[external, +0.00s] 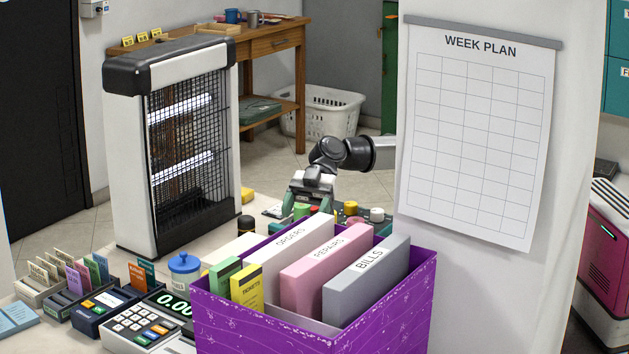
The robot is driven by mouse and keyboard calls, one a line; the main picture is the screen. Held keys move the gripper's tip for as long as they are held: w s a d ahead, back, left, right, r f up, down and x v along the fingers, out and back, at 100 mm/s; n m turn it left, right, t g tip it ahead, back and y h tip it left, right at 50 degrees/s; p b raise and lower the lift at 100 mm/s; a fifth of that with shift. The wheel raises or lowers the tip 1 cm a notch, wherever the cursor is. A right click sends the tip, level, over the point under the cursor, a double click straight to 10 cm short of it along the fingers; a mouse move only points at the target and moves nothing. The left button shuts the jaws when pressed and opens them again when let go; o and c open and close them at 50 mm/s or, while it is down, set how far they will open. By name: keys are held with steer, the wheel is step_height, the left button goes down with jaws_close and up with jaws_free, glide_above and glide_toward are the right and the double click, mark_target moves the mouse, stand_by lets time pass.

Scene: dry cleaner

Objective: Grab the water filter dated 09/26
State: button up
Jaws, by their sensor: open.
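My gripper (306,203) is behind the purple box, pointing down over the counter with its fingers apart. Its lower part is partly hidden by the box and folders. Close to it stand several small items with coloured tops, among them a green one (301,210), a yellow one (350,208) and a white one (377,214). I cannot tell whether any of these is a water filter. No 09/26 date is readable in this view. I see nothing held in the gripper.
The purple box (330,328) holds folders marked ORDERS, REPAIRS and BILLS (366,278) and blocks the view of the counter behind. A tall caged lamp unit (185,130) stands left. A calculator (146,322) and card holders fill the front left. A wall with a week plan (480,130) rises right.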

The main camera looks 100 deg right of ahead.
steer(key=s+a+f+n+g, duration=0.1)
steer(key=s+a+f, duration=0.1)
steer(key=a+f, duration=0.1)
steer(key=s+a+f+g+y, duration=0.1)
steer(key=a+f, duration=0.2)
steer(key=s+a+f+n+g, duration=0.1)
steer(key=s+a+f, duration=0.1)
steer(key=a+f, duration=0.1)
steer(key=shift+s+a+n+y, duration=0.3)
steer(key=shift+s+a+y, duration=0.1)
steer(key=shift+a, duration=0.15)
steer(key=shift+x, duration=2.65)
steer(key=shift+s+r, duration=0.15)
steer(key=c, duration=1.1)
